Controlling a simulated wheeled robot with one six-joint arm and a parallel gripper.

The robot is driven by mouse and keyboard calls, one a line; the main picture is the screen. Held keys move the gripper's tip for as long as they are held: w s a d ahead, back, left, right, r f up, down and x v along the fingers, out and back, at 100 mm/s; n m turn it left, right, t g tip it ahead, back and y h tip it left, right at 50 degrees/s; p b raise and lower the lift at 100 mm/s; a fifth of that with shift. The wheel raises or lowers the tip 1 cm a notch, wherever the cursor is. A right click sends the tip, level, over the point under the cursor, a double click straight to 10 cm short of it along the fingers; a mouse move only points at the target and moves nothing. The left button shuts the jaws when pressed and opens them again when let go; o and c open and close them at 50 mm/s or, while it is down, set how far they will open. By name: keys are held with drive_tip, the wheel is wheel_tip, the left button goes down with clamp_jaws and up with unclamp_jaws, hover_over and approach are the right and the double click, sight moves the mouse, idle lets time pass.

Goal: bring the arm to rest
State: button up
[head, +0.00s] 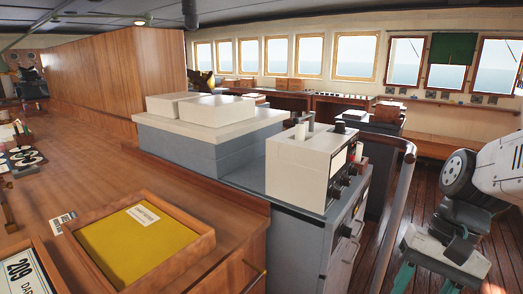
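My arm (490,172) comes in from the right edge, white with a dark grey round joint. My gripper (436,282) hangs below it at the lower right, pointing down. Its two teal fingers stand wide apart, with the wooden floor showing between them. The fingers run down to the bottom edge of the view, so their tips may be cut off. I see nothing held between them.
A metal handrail (397,205) stands just left of my gripper. Left of it are a grey cabinet (300,240) with a cream instrument box (300,172) and a wooden counter (230,210) with a yellow-lined tray (185,262). Wooden floor (425,180) lies open behind my gripper.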

drive_tip(key=s+d+r+n+t+h, duration=0.1)
drive_tip(key=s+r+n+t+h, duration=0.2)
drive_tip(key=s+r+n, duration=0.2)
drive_tip(key=shift+r+t+h, duration=0.25)
drive_tip(key=shift+t+h, duration=0.05)
drive_tip(key=shift+h, duration=0.1)
